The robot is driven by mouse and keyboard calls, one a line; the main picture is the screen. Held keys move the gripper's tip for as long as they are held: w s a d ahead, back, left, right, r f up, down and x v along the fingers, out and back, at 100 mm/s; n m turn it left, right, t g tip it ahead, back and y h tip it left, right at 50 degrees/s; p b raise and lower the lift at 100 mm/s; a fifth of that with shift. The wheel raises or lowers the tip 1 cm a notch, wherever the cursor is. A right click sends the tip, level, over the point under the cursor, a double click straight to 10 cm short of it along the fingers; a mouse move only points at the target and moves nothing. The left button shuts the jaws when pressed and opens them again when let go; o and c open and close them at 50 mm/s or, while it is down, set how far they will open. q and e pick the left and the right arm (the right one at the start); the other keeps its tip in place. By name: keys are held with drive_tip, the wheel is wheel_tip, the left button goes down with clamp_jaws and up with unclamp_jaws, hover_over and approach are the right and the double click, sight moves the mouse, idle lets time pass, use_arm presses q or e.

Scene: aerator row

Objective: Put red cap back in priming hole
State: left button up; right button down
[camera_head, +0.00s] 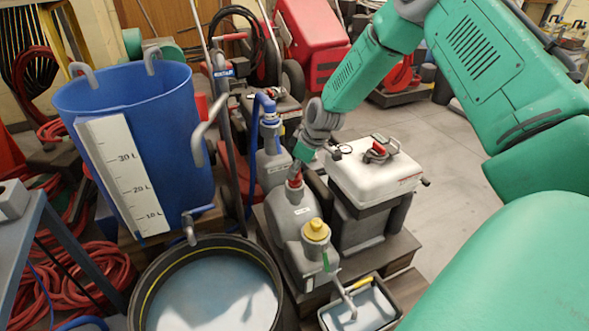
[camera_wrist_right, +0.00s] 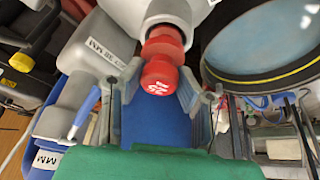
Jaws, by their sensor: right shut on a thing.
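The red cap (camera_head: 295,181) is at the top of the grey pump body (camera_head: 290,212) in the head view. In the right wrist view the red cap (camera_wrist_right: 160,76) shows its lettered knob between my fingers, with a wider red part against the pale grey pump body (camera_wrist_right: 150,12). My right gripper (camera_head: 297,170) comes down from above and is shut on the cap's knob. The priming hole is hidden under the cap. I cannot tell whether the cap is seated or just above the hole. My left gripper is not in view.
A yellow cap (camera_head: 316,230) tops a housing in front of the pump body. A white-topped unit (camera_head: 375,170) stands close on the right. A blue tank (camera_head: 180,130) and a round black tub (camera_head: 150,283) are to the left. A small tray (camera_head: 397,300) is in front.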

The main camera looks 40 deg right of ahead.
drive_tip(key=shift+f+b, duration=0.55)
drive_tip(key=shift+f, duration=0.45)
drive_tip(key=c, duration=1.1)
unclamp_jaws()
drive_tip(key=shift+c, duration=0.2)
drive_tip(key=shift+r, duration=0.1)
drive_tip(key=shift+r, duration=0.35)
drive_tip(key=v, duration=1.1)
drive_tip(key=s+a+f+m+g+p, duration=0.2)
drive_tip(key=s+a+f+p, duration=0.3)
drive_tip(key=s+a+f, duration=0.5)
drive_tip(key=s+a+m+p, duration=0.1)
drive_tip(key=s+a, duration=0.2)
drive_tip(key=s, duration=0.4)
drive_tip(key=s+a+f+g+h+p, duration=0.1)
drive_tip(key=s+a+p, duration=0.1)
drive_tip(key=s+a, duration=0.2)
drive_tip(key=s+a+f+m+p, duration=0.1)
drive_tip(key=s+a, duration=0.2)
drive_tip(key=s, duration=0.7)
drive_tip(key=shift+a+m+g+h+p, duration=0.3)
drive_tip(key=shift+a+g+p, duration=0.05)
drive_tip(key=shift+a+g, duration=0.05)
